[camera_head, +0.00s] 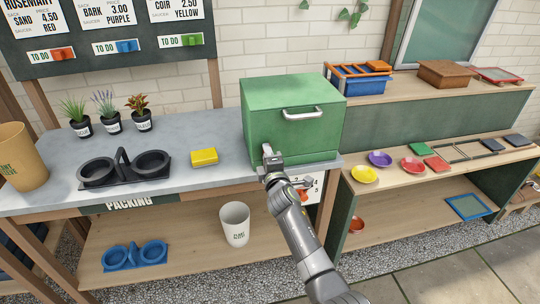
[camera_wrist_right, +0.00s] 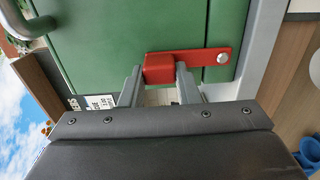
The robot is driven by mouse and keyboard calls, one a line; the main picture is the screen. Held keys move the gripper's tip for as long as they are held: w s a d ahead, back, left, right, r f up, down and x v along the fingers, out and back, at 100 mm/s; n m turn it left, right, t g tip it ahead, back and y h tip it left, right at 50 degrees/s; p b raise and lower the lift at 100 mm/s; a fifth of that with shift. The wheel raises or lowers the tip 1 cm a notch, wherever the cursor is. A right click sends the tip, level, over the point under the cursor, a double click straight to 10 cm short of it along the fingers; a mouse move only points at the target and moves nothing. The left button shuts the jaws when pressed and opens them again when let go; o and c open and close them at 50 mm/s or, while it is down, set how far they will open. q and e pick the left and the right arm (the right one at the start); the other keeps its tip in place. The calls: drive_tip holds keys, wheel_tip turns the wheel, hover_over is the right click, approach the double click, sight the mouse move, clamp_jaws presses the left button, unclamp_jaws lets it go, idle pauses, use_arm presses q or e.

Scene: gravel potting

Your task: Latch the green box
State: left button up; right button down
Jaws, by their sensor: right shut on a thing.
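The green box (camera_head: 290,120) stands on the right part of the grey worktop, with a silver handle (camera_head: 302,114) on its front; its lid looks closed. In the right wrist view, a red latch bar (camera_wrist_right: 207,61) with a round silver pin at one end lies across the green front (camera_wrist_right: 110,35). My right gripper (camera_head: 270,155) reaches the lower left of the box's front. Its fingers (camera_wrist_right: 159,74) are shut on the red block at the bar's other end. In the head view the gripper hides the latch. My left gripper is not in view.
Left of the box are a yellow sponge-like block (camera_head: 204,157), a black double-ring holder (camera_head: 124,168), and three small potted plants (camera_head: 112,121). A white cup (camera_head: 235,222) stands on the shelf below. Coloured saucers (camera_head: 380,159) lie on the right bench.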

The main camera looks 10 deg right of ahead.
drive_tip(key=shift+f, duration=0.1)
idle(0.3)
drive_tip(key=c, duration=1.1)
unclamp_jaws()
drive_tip(key=shift+a, duration=0.1)
